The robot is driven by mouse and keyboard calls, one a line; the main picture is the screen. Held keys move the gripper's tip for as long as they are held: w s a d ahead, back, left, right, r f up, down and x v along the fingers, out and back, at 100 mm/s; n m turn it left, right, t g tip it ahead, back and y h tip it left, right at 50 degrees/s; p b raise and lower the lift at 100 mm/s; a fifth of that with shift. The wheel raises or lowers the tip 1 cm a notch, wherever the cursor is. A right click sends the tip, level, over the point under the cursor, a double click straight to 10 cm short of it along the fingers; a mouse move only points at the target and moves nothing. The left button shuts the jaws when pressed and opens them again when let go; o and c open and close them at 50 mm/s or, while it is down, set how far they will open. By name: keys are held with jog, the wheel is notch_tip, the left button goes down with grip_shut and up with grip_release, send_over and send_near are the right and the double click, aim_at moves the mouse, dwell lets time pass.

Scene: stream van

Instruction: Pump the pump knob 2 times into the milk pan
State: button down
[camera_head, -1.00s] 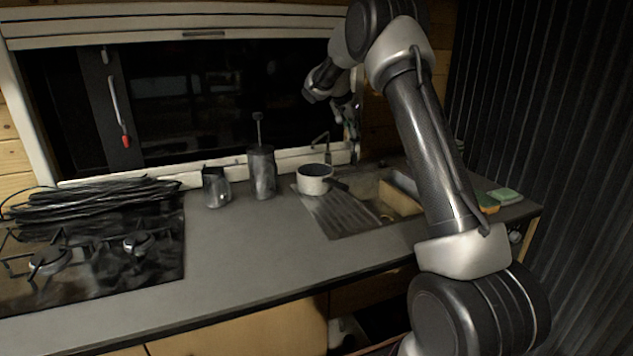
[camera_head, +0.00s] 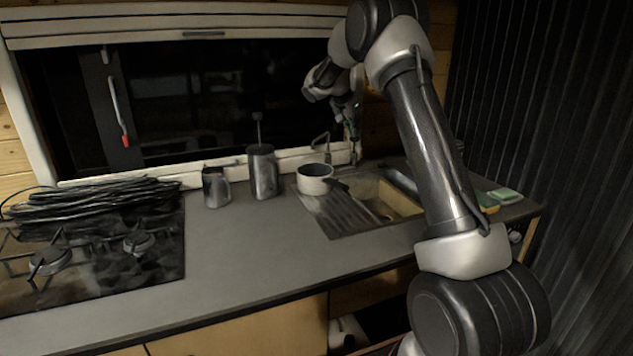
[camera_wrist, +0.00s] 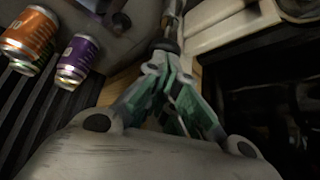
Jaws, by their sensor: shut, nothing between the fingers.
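The pump knob (camera_head: 257,116) is a small dark knob on a thin upright rod. The rod rises from a dark grey cylindrical canister (camera_head: 263,174) on the counter by the window. The milk pan (camera_head: 314,185) is a pale round pan to the right of the canister, on the sink's draining side, with its dark handle pointing right.
A dark pitcher (camera_head: 215,187) stands left of the canister. The sink (camera_head: 397,198) and faucet are at right. The wrist view shows an orange can (camera_wrist: 30,38) and a purple can (camera_wrist: 77,60). The front counter is clear.

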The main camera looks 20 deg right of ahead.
jog(key=shift+f, duration=1.85)
jog(key=shift+r, duration=2.2)
notch_tip(320, 180, up, 6)
